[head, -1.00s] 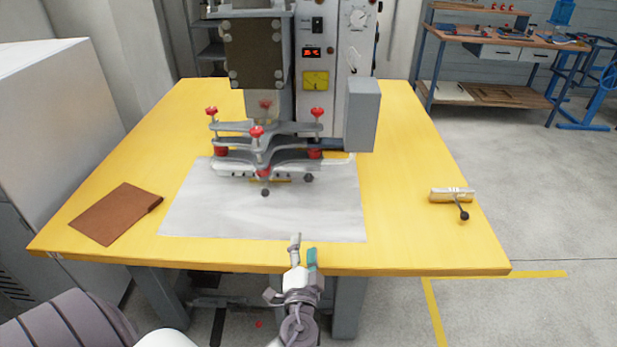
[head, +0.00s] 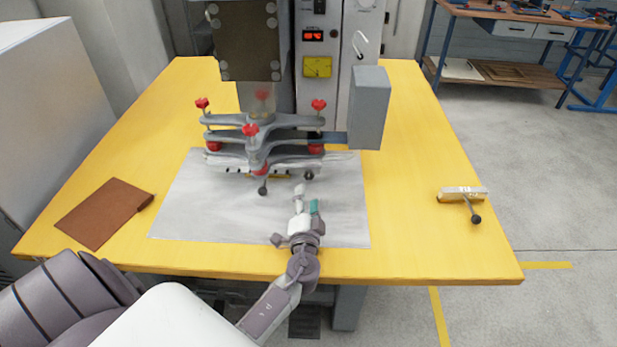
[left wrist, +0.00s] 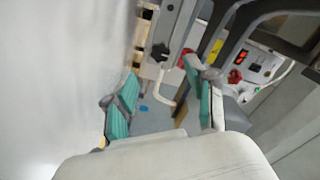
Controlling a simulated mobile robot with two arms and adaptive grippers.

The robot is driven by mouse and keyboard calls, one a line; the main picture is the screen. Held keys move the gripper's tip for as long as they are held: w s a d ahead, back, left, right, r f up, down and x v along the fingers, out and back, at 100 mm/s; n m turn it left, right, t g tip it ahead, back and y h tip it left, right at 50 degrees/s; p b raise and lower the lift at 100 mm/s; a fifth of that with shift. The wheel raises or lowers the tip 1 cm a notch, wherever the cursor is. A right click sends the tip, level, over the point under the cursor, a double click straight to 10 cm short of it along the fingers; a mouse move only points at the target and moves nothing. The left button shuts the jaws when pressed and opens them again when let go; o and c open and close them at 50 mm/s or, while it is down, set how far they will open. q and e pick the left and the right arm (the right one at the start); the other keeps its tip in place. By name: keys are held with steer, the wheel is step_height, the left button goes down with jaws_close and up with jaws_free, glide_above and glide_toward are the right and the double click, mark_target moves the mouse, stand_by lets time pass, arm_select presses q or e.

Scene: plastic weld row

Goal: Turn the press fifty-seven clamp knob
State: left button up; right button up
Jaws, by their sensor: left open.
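The press (head: 252,130) stands at the back of the yellow table, with a grey clamp frame low on its front. I cannot tell which is the named clamp knob. My left gripper (head: 307,199) is open and empty over the white sheet, just in front of the right ball knob, apart from it as far as I can see. In the left wrist view, a red knob (left wrist: 186,56) shows beyond the open fingers (left wrist: 160,78). My right gripper is out of view.
A white sheet (head: 200,215) lies under the clamp frame. A brown folder (head: 100,212) lies at left on the yellow table (head: 430,245). A small clamp with a black ball lever (head: 462,195) sits at the right edge. A grey box (head: 368,108) juts out right of the frame.

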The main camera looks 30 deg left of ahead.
mark_target(309, 177)
arm_select(q)
steer(key=x, duration=0.6)
steer(key=shift+p, duration=0.3)
steer(key=shift+w+a, duration=0.3)
steer(key=shift+w, duration=0.15)
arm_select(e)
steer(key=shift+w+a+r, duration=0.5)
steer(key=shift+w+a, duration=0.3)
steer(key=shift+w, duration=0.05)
arm_select(q)
jaws_close()
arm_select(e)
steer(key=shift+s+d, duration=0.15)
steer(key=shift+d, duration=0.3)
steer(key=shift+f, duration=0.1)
